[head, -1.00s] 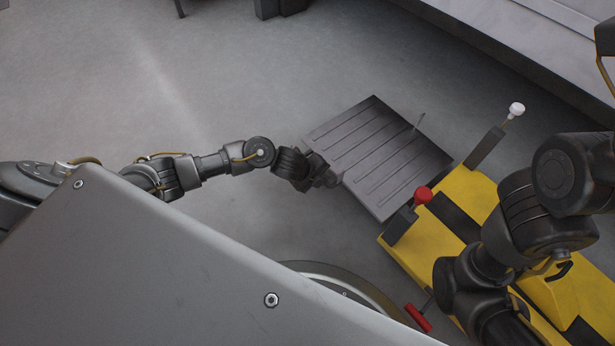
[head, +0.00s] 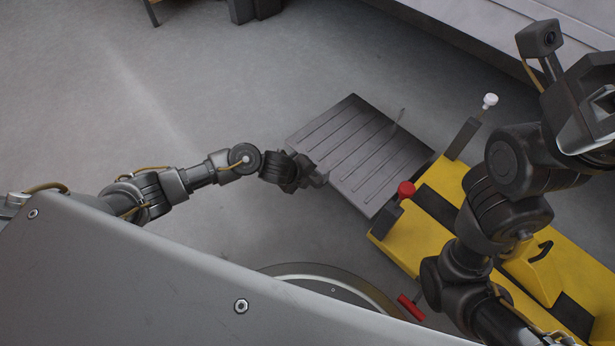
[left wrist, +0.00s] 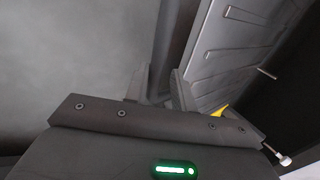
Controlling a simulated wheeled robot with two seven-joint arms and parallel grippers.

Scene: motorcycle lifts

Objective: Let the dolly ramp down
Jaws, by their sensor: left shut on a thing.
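The dolly ramp (head: 358,150) is a dark grey ridged plate at the far end of the yellow dolly (head: 400,240) in the head view. In the left wrist view its ribbed face (left wrist: 235,55) rises at the upper right. My left gripper (head: 314,175) is at the ramp's left edge and is shut on it; its fingers (left wrist: 158,88) sit on either side of a dark edge strip in the wrist view. The ramp's exact tilt is hard to tell. My right gripper (head: 592,112) is at the right, partly cut off by the frame.
A red knob (head: 405,189), a white knob (head: 489,101) and a red handle (head: 411,307) stand on or beside the dolly. A long grey platform (head: 480,40) runs along the upper right. Floor left of the ramp is clear.

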